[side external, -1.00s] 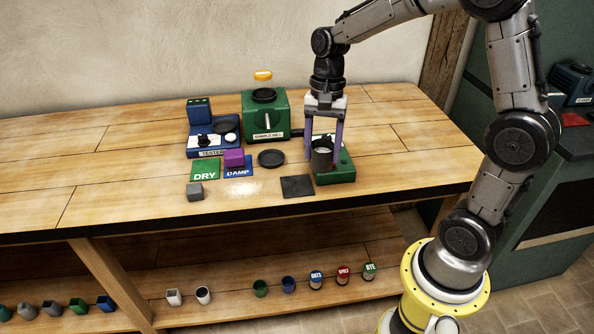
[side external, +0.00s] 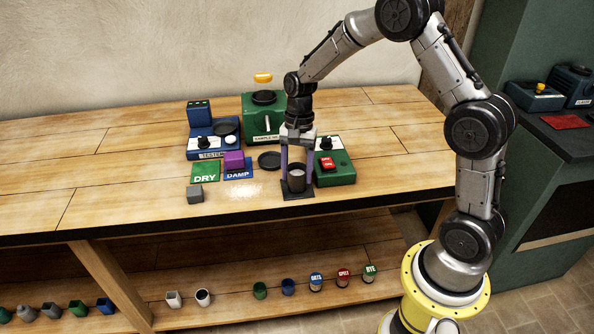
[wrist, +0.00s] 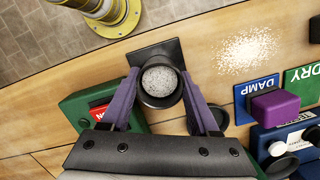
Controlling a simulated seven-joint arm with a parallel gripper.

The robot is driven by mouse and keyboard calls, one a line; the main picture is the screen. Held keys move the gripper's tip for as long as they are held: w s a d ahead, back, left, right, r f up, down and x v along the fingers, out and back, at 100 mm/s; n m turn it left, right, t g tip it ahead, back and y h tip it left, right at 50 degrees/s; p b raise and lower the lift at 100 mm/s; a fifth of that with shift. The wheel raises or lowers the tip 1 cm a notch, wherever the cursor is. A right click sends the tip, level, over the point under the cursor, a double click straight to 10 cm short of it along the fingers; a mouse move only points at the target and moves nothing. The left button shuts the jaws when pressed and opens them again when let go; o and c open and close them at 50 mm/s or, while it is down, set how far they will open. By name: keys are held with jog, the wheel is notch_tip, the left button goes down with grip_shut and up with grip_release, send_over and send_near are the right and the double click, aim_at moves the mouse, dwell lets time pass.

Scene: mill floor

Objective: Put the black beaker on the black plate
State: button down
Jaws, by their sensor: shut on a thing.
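The black beaker (side external: 296,184) is upright and holds pale grains, which also show from above in the wrist view (wrist: 158,101). My gripper (side external: 297,177) is shut on it, with a purple finger on each side. The black plate (side external: 290,195), a flat square, lies beneath the beaker near the bench's front. In the wrist view, part of the plate (wrist: 170,47) shows beyond the beaker's rim; the rest is hidden. I cannot tell whether the beaker's base touches the plate.
A green box with a red switch (side external: 328,164) stands close to the right. A round black dish (side external: 270,160) lies just behind to the left. The purple block (side external: 234,159), DAMP card (side external: 238,174) and grey cube (side external: 194,195) are further left. Pale grains (wrist: 254,50) lie on the bench.

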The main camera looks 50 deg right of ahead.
jog(key=shift+f, duration=0.1)
jog(key=shift+c, duration=0.6)
grip_release()
notch_tip(320, 180, up, 11)
jog(key=d, duration=0.2)
jog(key=s+a+r+n+t, duration=0.2)
jog(key=s+a+r+n, duration=0.1)
jog(key=s+r, duration=0.25)
jog(key=s+a+r+n+t, duration=0.1)
jog(key=s+a+n+t, duration=0.1)
jog(key=s+n, duration=0.3)
jog(key=s+a+n+t+h, duration=0.1)
jog(key=s+n, duration=0.4)
jog(key=s, duration=0.8)
jog(key=shift+a+r+t+h, duration=0.3)
jog(key=shift+a+r+t, duration=0.1)
jog(key=shift+a+t, duration=0.3)
